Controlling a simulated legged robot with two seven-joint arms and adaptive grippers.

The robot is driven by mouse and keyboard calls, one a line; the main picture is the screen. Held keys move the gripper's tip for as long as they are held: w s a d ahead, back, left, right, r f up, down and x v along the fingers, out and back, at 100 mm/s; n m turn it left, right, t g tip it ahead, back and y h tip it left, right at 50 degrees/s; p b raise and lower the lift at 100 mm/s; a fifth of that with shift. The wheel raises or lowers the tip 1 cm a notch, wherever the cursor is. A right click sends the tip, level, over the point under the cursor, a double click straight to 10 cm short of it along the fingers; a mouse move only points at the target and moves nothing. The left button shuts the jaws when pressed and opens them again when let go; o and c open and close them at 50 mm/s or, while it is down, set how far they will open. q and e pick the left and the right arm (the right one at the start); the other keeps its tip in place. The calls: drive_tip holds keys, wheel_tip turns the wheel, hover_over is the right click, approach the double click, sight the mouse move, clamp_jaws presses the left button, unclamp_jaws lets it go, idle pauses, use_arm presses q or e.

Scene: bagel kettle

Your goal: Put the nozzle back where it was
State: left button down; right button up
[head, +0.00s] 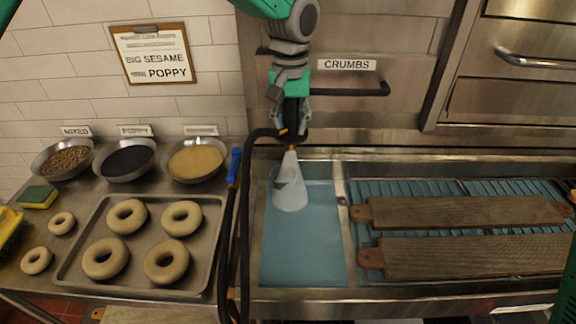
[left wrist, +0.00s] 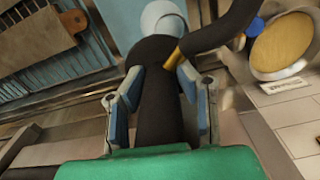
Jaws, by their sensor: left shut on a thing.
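My left gripper (head: 292,115) hangs over the left basin (head: 325,250) in the head view. It is shut on the black nozzle (head: 292,138), which points down and joins a black hose (head: 228,235). A pale, see-through cone, like water spray, spreads below the nozzle tip toward the blue basin surface. In the left wrist view my gripper's fingers (left wrist: 160,108) sit on both sides of the dark nozzle body (left wrist: 153,85), and the hose curves off to the right. No holder for the nozzle can be made out. My right gripper is not in view.
Two wooden boards (head: 460,212) lie across the right rack. A CRUMBS label (head: 346,65) marks the steel back wall.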

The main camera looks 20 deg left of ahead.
use_arm(q)
wheel_tip(320, 180, down, 4)
drive_tip(key=shift+a+f, duration=0.1)
drive_tip(key=shift+f, duration=0.05)
wheel_tip(320, 180, down, 7)
drive_tip(key=s+a+p, duration=0.1)
drive_tip(key=shift+s+r+p, duration=0.2)
drive_tip(key=shift+s+p, duration=0.2)
drive_tip(key=c, duration=1.4)
unclamp_jaws()
drive_tip(key=shift+w+d+f, duration=0.15)
drive_tip(key=shift+w+f, duration=0.2)
drive_tip(key=shift+w, duration=0.2)
drive_tip(key=shift+w+d+f, duration=0.15)
drive_tip(key=shift+w+f, duration=0.15)
drive_tip(key=shift+w, duration=0.25)
drive_tip(key=shift+o, duration=0.9)
drive_tip(key=shift+r, duration=0.1)
wheel_tip(320, 180, up, 12)
drive_tip(key=r+b, duration=0.1)
drive_tip(key=b, duration=0.1)
hover_over(290, 148)
drive_tip(key=a, duration=0.2)
drive_tip(key=shift+w+d+f, duration=0.15)
drive_tip(key=shift+w+f, duration=0.1)
drive_tip(key=shift+a+r, duration=0.2)
drive_tip(key=shift+r, duration=0.5)
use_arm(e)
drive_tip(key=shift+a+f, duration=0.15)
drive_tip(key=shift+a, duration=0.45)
